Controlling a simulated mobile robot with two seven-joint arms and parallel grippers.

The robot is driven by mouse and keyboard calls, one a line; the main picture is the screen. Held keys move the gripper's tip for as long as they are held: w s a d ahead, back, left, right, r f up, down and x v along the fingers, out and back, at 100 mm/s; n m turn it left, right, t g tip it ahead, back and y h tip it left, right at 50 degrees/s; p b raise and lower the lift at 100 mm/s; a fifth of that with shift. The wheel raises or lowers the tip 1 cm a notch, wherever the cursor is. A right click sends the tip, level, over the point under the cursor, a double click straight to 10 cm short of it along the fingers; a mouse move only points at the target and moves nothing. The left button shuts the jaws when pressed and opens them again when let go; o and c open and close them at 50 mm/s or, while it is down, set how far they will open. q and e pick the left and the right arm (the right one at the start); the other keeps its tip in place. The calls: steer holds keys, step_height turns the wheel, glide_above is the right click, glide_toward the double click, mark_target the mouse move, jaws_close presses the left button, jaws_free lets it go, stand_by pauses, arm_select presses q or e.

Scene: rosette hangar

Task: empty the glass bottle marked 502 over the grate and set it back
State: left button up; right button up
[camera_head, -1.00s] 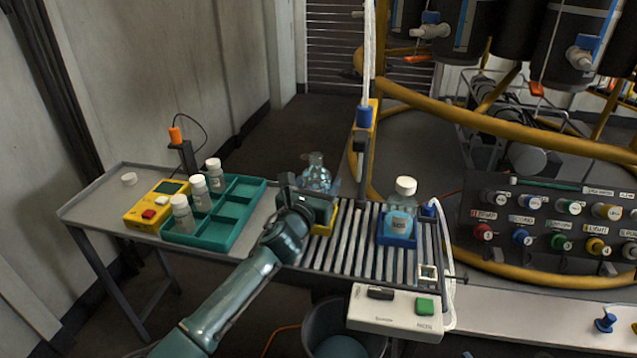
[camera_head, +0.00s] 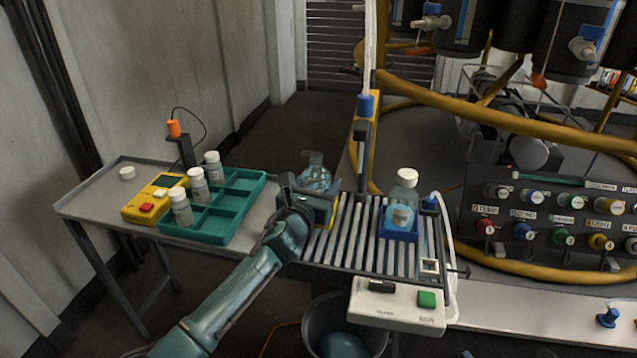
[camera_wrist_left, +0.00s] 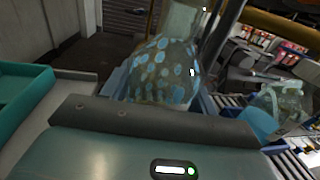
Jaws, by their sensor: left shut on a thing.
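My left gripper (camera_head: 308,200) is shut on a clear, rounded glass bottle (camera_head: 316,178) with blue spots. No cap shows on its neck. The bottle is by the left end of the slatted grate (camera_head: 343,238); its base is hidden by the gripper, so I cannot tell whether it touches anything. In the left wrist view the bottle (camera_wrist_left: 163,72) stands close behind the gripper's front, leaning slightly. No mark 502 is readable. My right gripper is not in view.
A teal tray (camera_head: 236,205) with several white-capped bottles and a yellow device (camera_head: 150,205) are on the left table. A control box (camera_head: 398,304) is at the grate's front, above a bucket (camera_head: 318,325). A blue-collared tube post (camera_head: 364,106) and a yellow hose lie behind.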

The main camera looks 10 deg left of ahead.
arm_select(q)
steer(key=shift+f, duration=0.2)
stand_by(0.6)
steer(key=shift+f+b, duration=0.3)
steer(key=shift+f, duration=0.3)
stand_by(0.4)
steer(key=o, duration=1.6)
